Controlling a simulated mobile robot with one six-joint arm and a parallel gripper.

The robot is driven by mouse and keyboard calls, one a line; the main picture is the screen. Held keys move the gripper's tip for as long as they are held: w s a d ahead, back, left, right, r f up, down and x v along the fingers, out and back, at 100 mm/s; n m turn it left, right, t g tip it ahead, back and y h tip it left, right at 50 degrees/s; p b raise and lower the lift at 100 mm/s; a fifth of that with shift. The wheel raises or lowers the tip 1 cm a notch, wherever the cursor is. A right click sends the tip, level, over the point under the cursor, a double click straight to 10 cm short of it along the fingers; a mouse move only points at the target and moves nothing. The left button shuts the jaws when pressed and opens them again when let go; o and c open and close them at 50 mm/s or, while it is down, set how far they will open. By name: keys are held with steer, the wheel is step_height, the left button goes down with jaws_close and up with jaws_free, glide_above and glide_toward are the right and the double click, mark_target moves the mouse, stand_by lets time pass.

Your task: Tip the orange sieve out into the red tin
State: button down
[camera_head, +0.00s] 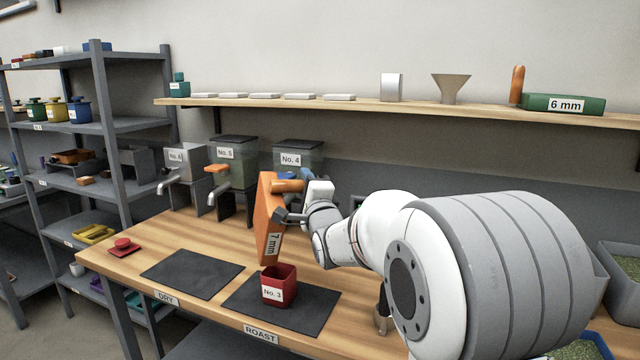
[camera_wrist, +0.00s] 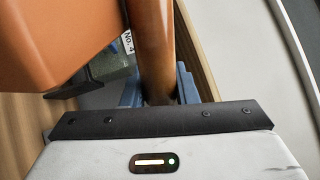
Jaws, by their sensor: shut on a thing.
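The orange sieve (camera_head: 266,215), labelled "7 mm", is tipped steeply on its side above the bench. My gripper (camera_head: 287,205) is shut on its round handle. In the wrist view the handle (camera_wrist: 154,45) runs between my gripper's fingers (camera_wrist: 158,88), and the sieve body (camera_wrist: 60,40) fills the upper left. The red tin (camera_head: 279,287), labelled "No. 3", stands upright and open on the dark ROAST mat (camera_head: 318,304). The sieve's lower end is just above the tin, near its back left rim in the picture. The inside of the sieve and the tin's contents are hidden.
Dispensers No. 4 (camera_head: 298,157), No. 5 (camera_head: 233,150) and No. 6 (camera_head: 187,160) stand behind the sieve. The DRY mat (camera_head: 193,273) is bare. A red lid (camera_head: 123,246) lies at the bench's left. A green 6 mm sieve (camera_head: 562,104) sits on the wall shelf.

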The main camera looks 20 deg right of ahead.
steer(key=s+a+r+n+y+p, duration=0.1)
steer(key=a+r+n+y+p, duration=0.25)
steer(key=a+n+p, duration=0.5)
steer(key=a+f+n+g+b, duration=0.1)
steer(key=a+f+n+g, duration=0.1)
steer(key=a+f+n, duration=0.4)
steer(key=s+a+f+n+g+y, duration=0.1)
steer(key=a+f+n, duration=0.4)
steer(key=a+n, duration=0.3)
steer(key=a, duration=0.3)
steer(key=shift+f+g+b, duration=0.4)
steer(key=shift+s+a, duration=0.1)
steer(key=shift+a, duration=0.05)
